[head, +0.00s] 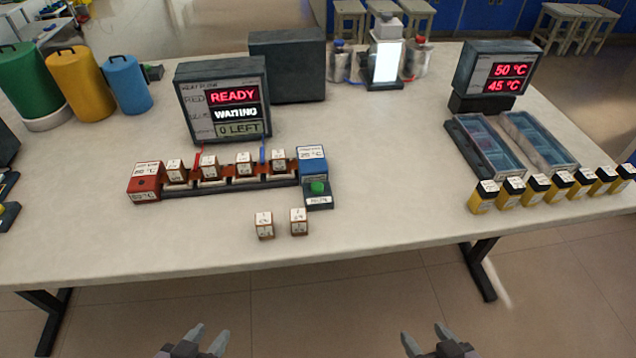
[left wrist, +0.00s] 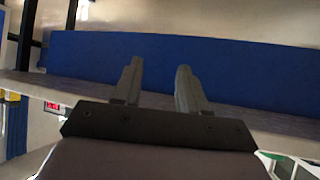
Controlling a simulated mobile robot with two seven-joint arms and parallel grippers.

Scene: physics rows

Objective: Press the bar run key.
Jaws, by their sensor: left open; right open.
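A green round key (head: 317,187) sits on a small dark box with a white label, at the right end of a bar assembly on the table. The bar (head: 230,186) runs between a red end block (head: 146,181) and a blue end block (head: 312,163), with several small labelled blocks along it. A display (head: 222,100) behind it reads READY, WAITING and 0 LEFT. My left gripper (head: 206,339) is open and empty, in front of the table edge; its fingers also show in the left wrist view (left wrist: 157,82). My right gripper (head: 425,338) is open and empty, also in front of the edge.
Two loose labelled blocks (head: 265,225) stand in front of the bar. At right are blue trays (head: 485,147), a temperature display (head: 495,70) and a row of yellow-black blocks (head: 510,190). Coloured canisters (head: 78,83) stand at left. The front middle of the table (head: 380,215) is clear.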

